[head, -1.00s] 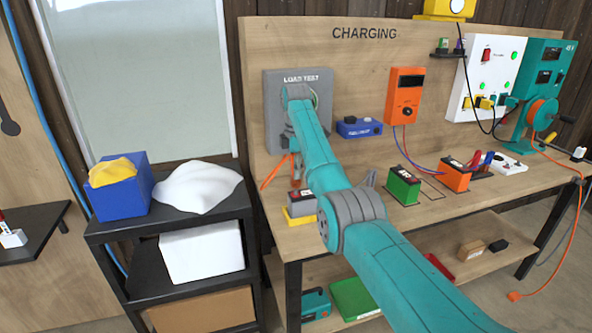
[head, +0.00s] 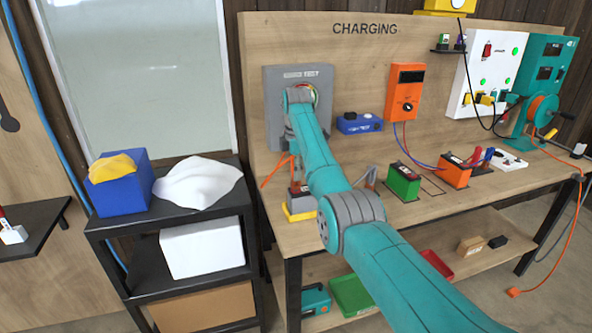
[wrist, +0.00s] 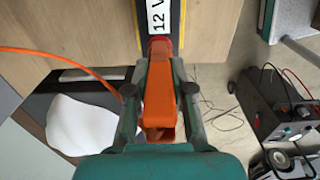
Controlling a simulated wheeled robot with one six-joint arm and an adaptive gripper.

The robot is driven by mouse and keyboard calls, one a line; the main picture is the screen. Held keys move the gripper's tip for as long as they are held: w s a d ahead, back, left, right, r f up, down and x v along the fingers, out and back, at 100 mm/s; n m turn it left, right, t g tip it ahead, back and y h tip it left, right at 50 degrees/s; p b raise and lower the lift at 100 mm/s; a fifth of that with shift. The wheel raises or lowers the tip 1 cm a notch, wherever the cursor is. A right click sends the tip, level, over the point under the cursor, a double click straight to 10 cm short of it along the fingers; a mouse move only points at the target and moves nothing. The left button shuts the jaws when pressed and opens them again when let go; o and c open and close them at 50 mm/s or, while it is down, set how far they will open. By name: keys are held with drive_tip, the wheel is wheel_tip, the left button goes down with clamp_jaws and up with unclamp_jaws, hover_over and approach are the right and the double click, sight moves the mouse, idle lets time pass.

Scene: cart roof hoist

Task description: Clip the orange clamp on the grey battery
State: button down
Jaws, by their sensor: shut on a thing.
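The grey battery (head: 299,198) sits on a yellow base (head: 298,214) at the left front of the bench. In the wrist view, its top with a "12 V" label (wrist: 157,18) is at the upper edge. My gripper (wrist: 160,88) is shut on the orange clamp (wrist: 159,102), with one finger on each side. The clamp's far end is at a red part at the battery's near edge. I cannot tell whether its jaws grip that part. In the head view, my arm hides most of the gripper and clamp.
An orange cable (wrist: 62,57) runs left from the clamp area. A green battery (head: 403,181) and an orange battery (head: 454,172) stand further right. The grey load test panel (head: 270,100) is behind. A black shelf cart (head: 95,236) stands left.

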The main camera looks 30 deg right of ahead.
drive_tip(key=shift+f, duration=0.6)
drive_tip(key=c, duration=0.9)
unclamp_jaws()
drive_tip(key=shift+c, duration=0.2)
drive_tip(key=shift+r, duration=0.1)
wheel_tip(320, 180, up, 12)
drive_tip(key=shift+f, duration=0.15)
